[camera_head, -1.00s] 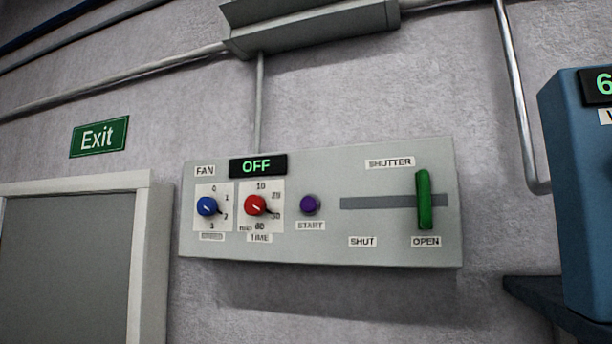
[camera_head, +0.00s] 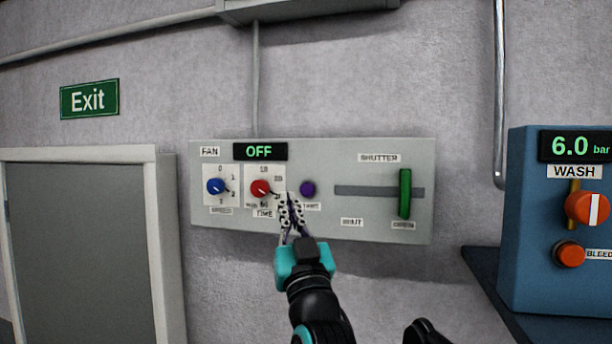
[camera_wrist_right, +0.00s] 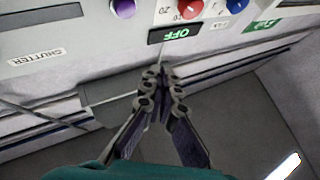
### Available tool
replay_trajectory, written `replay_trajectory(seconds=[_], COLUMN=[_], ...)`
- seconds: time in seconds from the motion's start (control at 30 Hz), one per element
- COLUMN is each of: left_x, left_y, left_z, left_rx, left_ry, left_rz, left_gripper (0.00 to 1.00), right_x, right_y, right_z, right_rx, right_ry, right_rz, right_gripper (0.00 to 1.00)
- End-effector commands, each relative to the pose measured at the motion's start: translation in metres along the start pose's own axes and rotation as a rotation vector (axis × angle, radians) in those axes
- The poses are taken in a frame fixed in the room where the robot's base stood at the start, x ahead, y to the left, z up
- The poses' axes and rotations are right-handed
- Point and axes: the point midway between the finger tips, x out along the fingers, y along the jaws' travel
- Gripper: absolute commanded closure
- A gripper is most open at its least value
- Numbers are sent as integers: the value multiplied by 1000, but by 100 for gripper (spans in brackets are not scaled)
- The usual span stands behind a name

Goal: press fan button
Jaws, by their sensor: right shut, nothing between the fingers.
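The grey fan panel (camera_head: 215,222) is on the wall. Its purple START button (camera_head: 307,189) sits right of the red TIME knob (camera_head: 260,189) and the blue SPEED knob (camera_head: 215,186). The display (camera_head: 260,151) reads OFF. My right gripper (camera_head: 291,200) is shut and empty. In the head view its tips overlap the panel just left of and below the purple button; contact cannot be told. In the right wrist view, the purple button (camera_wrist_right: 122,8) is at the top edge, apart from the fingertips (camera_wrist_right: 162,72). My left gripper is not in view.
The green shutter lever (camera_head: 405,193) stands at OPEN, at the right of its slot. A blue wash unit (camera_head: 535,235) reading 6.0 bar stands on a dark shelf to the right. A grey door (camera_head: 75,245) and Exit sign (camera_head: 89,98) are at left.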

Motion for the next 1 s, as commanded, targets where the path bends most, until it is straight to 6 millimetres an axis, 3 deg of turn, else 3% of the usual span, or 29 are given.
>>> replay_trajectory(seconds=[0.57, 1.0], left_x=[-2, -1], left_y=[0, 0], left_z=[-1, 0], left_rx=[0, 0], left_ry=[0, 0], left_rz=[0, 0], left_gripper=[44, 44], right_x=[8, 49], right_y=[3, 33], right_z=[-2, 26], right_rx=[1, 0], right_ry=[14, 13], right_rz=[4, 4], right_gripper=[100, 100])
